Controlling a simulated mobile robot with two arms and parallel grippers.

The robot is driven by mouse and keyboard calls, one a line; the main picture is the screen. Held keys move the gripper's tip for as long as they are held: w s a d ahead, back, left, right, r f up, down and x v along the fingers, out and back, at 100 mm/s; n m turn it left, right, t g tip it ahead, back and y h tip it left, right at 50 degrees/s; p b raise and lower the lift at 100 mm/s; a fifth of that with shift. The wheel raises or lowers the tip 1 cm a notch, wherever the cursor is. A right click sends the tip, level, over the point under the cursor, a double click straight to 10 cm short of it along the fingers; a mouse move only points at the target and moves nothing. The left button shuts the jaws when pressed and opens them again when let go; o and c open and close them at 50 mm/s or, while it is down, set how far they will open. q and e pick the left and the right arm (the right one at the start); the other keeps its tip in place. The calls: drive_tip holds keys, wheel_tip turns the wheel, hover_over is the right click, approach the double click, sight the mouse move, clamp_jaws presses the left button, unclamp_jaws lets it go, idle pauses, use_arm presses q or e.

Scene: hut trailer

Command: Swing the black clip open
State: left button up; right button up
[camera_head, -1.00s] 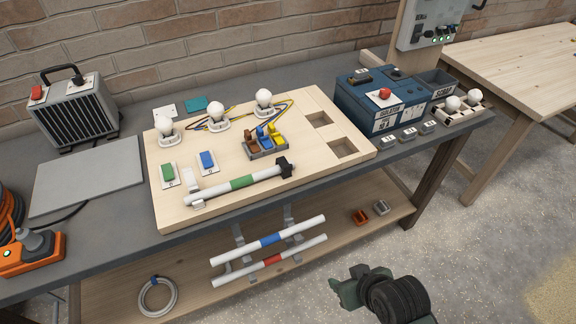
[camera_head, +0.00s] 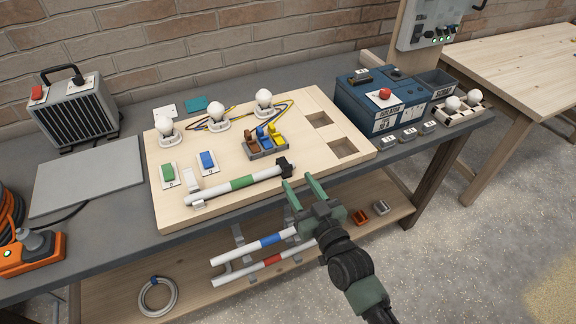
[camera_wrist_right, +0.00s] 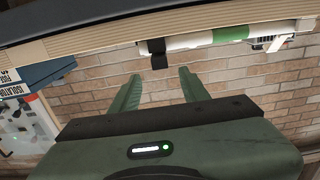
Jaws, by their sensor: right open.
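The black clip (camera_head: 285,166) sits at the right end of a white tube with a green band (camera_head: 243,182), which lies along the front of the wooden board. A grey-white clip (camera_head: 196,195) is at the tube's left end. My right gripper (camera_head: 299,182) is open and empty, just in front of the black clip and apart from it. In the right wrist view the black clip (camera_wrist_right: 157,55) shows beyond and between my open fingertips (camera_wrist_right: 160,76). I cannot tell how far the clip is swung. My left gripper is not in view.
The board (camera_head: 235,215) carries bulbs, a green switch (camera_head: 168,174), a blue switch (camera_head: 207,161) and lever connectors (camera_head: 266,142). A blue isolator box (camera_head: 383,100) stands to the right. The lower shelf (camera_head: 200,290) holds two more tubes. The space in front of the bench is clear.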

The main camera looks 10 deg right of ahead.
sight(289, 168)
drive_tip(key=p+x, duration=0.1)
drive_tip(key=x, duration=0.6)
clamp_jaws()
